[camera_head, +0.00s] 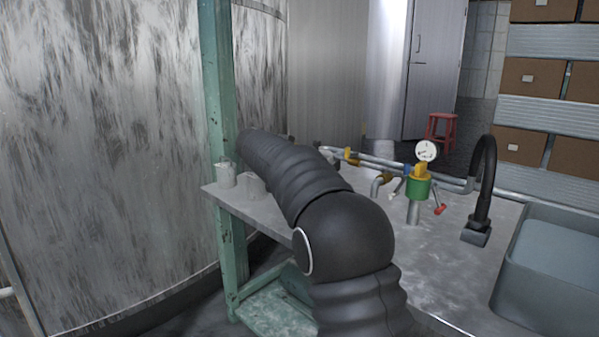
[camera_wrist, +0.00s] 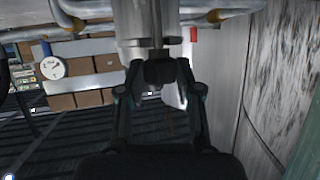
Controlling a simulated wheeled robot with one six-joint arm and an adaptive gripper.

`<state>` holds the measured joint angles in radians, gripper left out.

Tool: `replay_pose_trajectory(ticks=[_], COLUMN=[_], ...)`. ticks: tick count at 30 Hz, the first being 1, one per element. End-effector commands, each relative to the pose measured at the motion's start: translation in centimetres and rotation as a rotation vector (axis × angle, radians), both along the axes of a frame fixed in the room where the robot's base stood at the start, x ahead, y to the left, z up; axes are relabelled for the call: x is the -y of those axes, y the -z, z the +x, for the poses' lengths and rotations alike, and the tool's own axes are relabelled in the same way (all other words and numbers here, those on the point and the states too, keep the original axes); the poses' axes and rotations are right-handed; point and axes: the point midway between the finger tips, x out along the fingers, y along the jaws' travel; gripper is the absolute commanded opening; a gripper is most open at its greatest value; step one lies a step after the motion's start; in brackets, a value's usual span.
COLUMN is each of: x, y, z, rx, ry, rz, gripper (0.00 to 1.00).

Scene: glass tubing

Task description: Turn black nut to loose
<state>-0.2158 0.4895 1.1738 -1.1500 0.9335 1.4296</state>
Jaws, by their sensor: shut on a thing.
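In the wrist view the black nut (camera_wrist: 160,71) sits at the end of a grey metal fitting (camera_wrist: 145,25). My gripper (camera_wrist: 159,74) reaches up from the bottom of that view, with its fingertips shut on the nut from both sides. In the head view the glass-and-metal tubing (camera_head: 375,160) runs over the bench, with a round white gauge (camera_head: 427,151) and a green valve body (camera_head: 417,188). My own dark arm hides my gripper and the nut in the head view.
A grey bench (camera_head: 450,240) carries the tubing, with a sink basin (camera_head: 550,262) at its right. Two small metal cups (camera_head: 225,175) stand near its left corner. A green post (camera_head: 218,130) and a large metal tank (camera_head: 100,130) stand left of my arm.

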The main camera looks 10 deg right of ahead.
Motion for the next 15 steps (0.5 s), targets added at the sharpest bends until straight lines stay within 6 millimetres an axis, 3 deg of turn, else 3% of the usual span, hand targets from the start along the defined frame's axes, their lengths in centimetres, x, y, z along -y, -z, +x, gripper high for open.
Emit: replay_pose_trajectory(ticks=[15], x=[0.21], y=[-0.03], z=[-0.12], rx=[0.001], ry=[-0.145], rz=[0.001], gripper=[0.0])
